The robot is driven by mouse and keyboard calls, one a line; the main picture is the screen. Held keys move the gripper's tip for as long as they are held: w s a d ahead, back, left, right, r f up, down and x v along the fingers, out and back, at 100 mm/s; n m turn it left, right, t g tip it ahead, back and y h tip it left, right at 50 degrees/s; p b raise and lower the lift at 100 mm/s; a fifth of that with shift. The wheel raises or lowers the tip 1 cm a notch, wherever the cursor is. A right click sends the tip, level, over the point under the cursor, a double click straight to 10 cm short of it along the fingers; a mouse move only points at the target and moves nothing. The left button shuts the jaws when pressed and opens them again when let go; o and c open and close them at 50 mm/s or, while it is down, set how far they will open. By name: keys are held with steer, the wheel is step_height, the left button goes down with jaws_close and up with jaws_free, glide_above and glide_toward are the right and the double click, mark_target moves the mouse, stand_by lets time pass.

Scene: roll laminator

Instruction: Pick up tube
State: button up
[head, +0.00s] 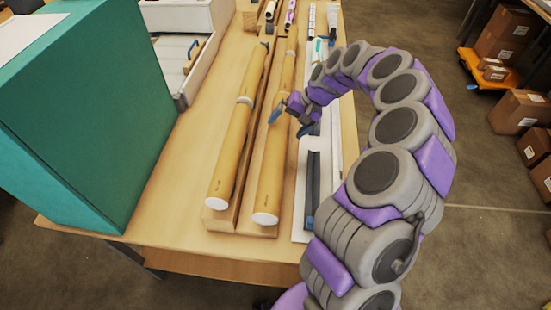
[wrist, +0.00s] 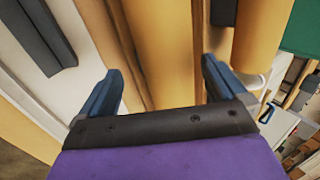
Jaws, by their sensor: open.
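Two long tan cardboard tubes with white end caps lie side by side in a wooden cradle (head: 238,212) on the table. The left tube (wrist: 262,35) shows right of the right finger. My gripper and arm hide little of the right tube.
A teal box (head: 90,110) stands at the table's left, with a white tray (head: 185,85) behind it. A white board with a dark bar (head: 312,185) lies right of the cradle. Cardboard boxes (head: 520,110) are on the floor at the right. The table's front edge is clear.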

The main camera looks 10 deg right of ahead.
mark_target(283, 127)
steer(key=shift+x, duration=1.2)
steer(key=shift+a, duration=0.95)
steer(key=shift+c, duration=0.2)
steer(key=shift+a, duration=0.1)
steer(key=shift+c, duration=1.6)
steer(key=shift+d, duration=0.9)
steer(key=c, duration=0.4)
steer(key=shift+a, duration=0.45)
steer(key=c, duration=0.5)
